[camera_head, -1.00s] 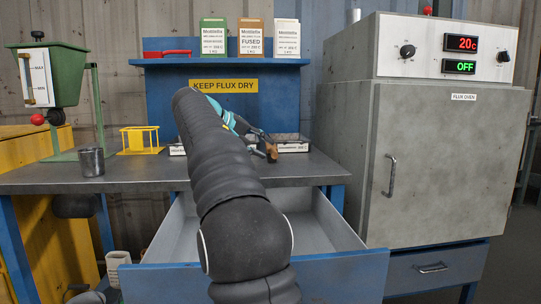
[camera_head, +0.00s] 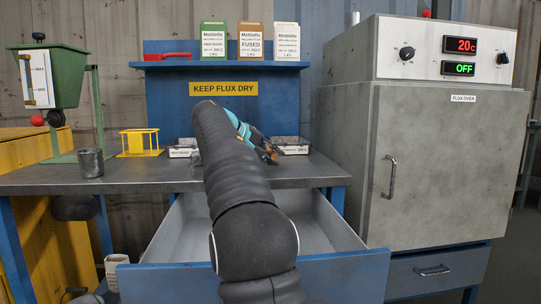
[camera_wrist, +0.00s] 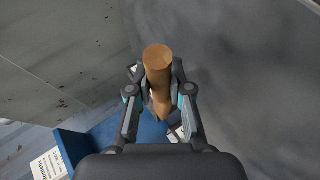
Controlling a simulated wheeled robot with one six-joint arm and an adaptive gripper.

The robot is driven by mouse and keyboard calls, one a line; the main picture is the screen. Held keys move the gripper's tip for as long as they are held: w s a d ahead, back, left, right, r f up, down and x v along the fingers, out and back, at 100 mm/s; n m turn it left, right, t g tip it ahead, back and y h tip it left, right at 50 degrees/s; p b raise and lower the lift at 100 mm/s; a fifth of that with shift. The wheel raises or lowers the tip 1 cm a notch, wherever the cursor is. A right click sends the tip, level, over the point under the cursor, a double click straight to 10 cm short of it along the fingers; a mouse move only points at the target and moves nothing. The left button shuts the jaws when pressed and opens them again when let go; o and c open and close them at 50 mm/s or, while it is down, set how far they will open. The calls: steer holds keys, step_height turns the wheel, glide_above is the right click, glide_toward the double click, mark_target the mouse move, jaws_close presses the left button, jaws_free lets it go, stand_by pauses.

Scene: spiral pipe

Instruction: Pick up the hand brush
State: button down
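The hand brush shows as a brown wooden handle (camera_wrist: 158,68) between the two fingers of my gripper (camera_wrist: 160,92) in the wrist view. The fingers are closed against both sides of the handle. In the head view, my gripper (camera_head: 262,148) is over the back right of the bench, with a small brown part of the handle (camera_head: 270,156) at its tip. My arm hides much of the gripper there. The bristles are not clearly visible in either view.
The grey bench (camera_head: 130,177) has a metal cup (camera_head: 90,163), a yellow rack (camera_head: 140,142) and a labelled tray (camera_head: 291,146). An open, empty-looking drawer (camera_head: 315,230) juts out below. A blue shelf (camera_head: 225,64) with boxes stands behind. The flux oven (camera_head: 450,165) is at right.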

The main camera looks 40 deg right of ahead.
steer(key=shift+r, duration=0.15)
steer(key=shift+r, duration=0.25)
step_height(320, 180, up, 3)
steer(key=shift+r+p, duration=0.15)
steer(key=shift+p, duration=0.9)
steer(key=s+d+r, duration=0.4)
steer(key=s+r, duration=0.3)
steer(key=s, duration=0.3)
steer(key=shift+s+d+p, duration=0.3)
steer(key=shift+d+p, duration=0.05)
steer(key=shift+p, duration=0.05)
